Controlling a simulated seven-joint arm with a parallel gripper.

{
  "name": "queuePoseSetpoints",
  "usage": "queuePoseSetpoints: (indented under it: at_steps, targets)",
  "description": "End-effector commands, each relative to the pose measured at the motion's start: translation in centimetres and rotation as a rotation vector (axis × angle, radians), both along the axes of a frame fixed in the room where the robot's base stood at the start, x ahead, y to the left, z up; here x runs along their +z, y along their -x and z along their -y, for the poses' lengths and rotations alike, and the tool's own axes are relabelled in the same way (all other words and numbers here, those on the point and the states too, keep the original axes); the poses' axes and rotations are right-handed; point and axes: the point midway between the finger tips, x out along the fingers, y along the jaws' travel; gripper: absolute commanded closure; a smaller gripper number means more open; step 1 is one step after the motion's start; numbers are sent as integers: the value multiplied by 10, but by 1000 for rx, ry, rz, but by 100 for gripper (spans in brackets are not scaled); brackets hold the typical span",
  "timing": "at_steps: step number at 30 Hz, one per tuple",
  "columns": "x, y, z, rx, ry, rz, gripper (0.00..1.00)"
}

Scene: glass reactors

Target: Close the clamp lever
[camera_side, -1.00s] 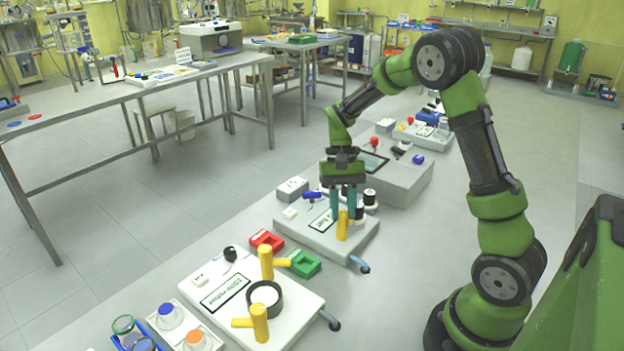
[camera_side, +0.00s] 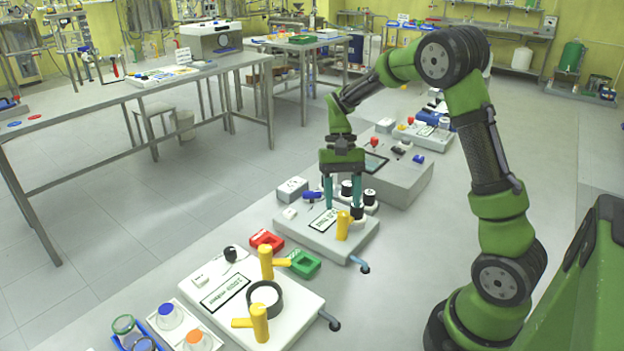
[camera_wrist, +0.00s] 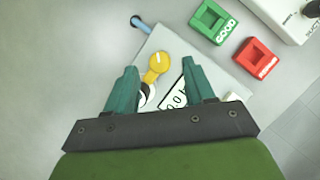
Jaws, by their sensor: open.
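A grey station plate (camera_side: 310,240) carries a yellow lever (camera_side: 343,226) near its front right edge. The lever stands up in the side view; in the wrist view the yellow lever (camera_wrist: 157,66) has a round end and an angled arm. A light-blue handle (camera_side: 362,267) sticks out from the plate's front corner, also seen in the wrist view (camera_wrist: 140,24). I cannot tell which of these is the clamp lever. My gripper (camera_side: 342,207) points down above the plate, open and empty, with teal fingers. In the wrist view the yellow lever appears between its fingertips (camera_wrist: 159,66), not visibly gripped.
Black-and-white round parts (camera_side: 369,199) stand behind the fingers. A blue-handled part (camera_side: 312,195) and a grey box (camera_side: 292,189) are at the plate's far left. Red (camera_side: 267,241) and green (camera_side: 304,263) trays lie between this plate and the white station (camera_side: 215,275).

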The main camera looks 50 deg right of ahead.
Motion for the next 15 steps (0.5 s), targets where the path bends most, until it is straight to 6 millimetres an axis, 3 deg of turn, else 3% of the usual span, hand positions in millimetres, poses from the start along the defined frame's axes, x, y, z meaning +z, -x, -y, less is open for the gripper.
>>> queuePoseSetpoints:
  at_steps: [9,15]
  targets:
    - [73,-22,23,-3,4,6,46]
    - [111,-32,34,-3,4,5,46]
